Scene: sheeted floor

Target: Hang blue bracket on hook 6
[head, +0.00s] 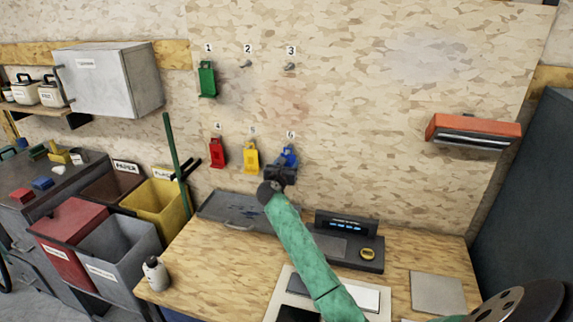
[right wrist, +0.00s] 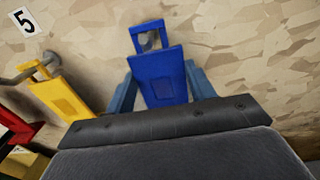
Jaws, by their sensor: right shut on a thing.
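The blue bracket (head: 288,153) is up against the board just below the number 6 label (head: 290,134). My right gripper (head: 284,166) is shut on it from below. In the right wrist view the blue bracket (right wrist: 160,72) stands between the two fingers, tilted slightly, with its open loop at the top. Hook 6 is hidden, so I cannot tell whether the loop is around it. My left gripper is not in view.
A yellow bracket (head: 251,157) hangs close on the left at 5, with a red bracket (head: 219,153) at 4 and a green bracket (head: 207,79) at 1. Hooks 2 (head: 246,64) and 3 (head: 290,66) are bare. A workbench (head: 197,262) lies below.

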